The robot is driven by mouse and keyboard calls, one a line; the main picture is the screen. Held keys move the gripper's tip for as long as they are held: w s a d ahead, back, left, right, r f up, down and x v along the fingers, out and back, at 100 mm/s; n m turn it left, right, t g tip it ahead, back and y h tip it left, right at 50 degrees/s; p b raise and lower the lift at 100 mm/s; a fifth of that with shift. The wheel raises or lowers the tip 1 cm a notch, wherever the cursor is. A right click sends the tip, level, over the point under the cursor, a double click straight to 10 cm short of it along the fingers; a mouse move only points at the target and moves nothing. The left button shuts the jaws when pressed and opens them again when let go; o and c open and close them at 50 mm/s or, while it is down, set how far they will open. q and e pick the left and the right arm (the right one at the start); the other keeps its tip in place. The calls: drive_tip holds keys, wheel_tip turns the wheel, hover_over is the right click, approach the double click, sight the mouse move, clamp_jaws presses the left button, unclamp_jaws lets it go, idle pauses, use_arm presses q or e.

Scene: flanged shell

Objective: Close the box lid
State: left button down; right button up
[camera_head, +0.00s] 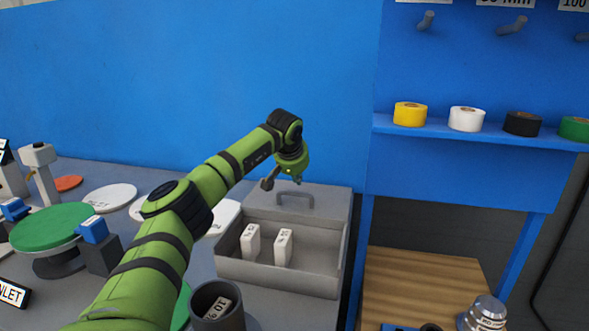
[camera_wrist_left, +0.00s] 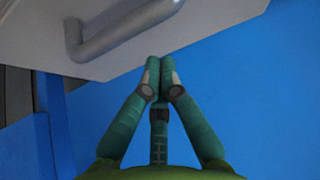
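The grey box (camera_head: 325,275) stands open on the table in the head view. Its lid (camera_head: 335,203) is raised at the back edge, with a bar handle (camera_head: 295,197) on its face. My left gripper (camera_head: 296,177) is just above the handle, near the lid's top edge, and looks apart from it. In the left wrist view the gripper's teal fingertips (camera_wrist_left: 159,70) are together with nothing seen between them. There the lid (camera_wrist_left: 215,20) and handle (camera_wrist_left: 110,35) are at upper left, beside the fingers. My right gripper is not in view.
Two white labelled blocks (camera_head: 283,248) stand inside the box. A dark cup (camera_head: 217,305) is in front of it. A blue wall (camera_head: 200,70) rises behind. A shelf with tape rolls (camera_head: 467,119) is at right. A green turntable (camera_head: 52,228) is at left.

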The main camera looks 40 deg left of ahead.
use_arm(q)
drive_tip(key=shift+x, duration=1.15)
drive_tip(key=shift+s, duration=0.15)
drive_tip(key=shift+s+d+r, duration=0.2)
drive_tip(key=shift+s+d, duration=0.05)
drive_tip(key=shift+s, duration=0.2)
drive_tip(key=shift+s+d+r, duration=0.15)
drive_tip(key=shift+s+d, duration=0.1)
drive_tip(key=shift+s, duration=0.2)
drive_tip(key=shift+s+d+r, duration=0.1)
drive_tip(key=shift+s+d, duration=0.3)
drive_tip(key=shift+s, duration=0.3)
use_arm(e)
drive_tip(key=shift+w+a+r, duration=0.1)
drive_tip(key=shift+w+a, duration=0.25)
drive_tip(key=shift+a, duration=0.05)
use_arm(q)
drive_tip(key=shift+d, duration=0.1)
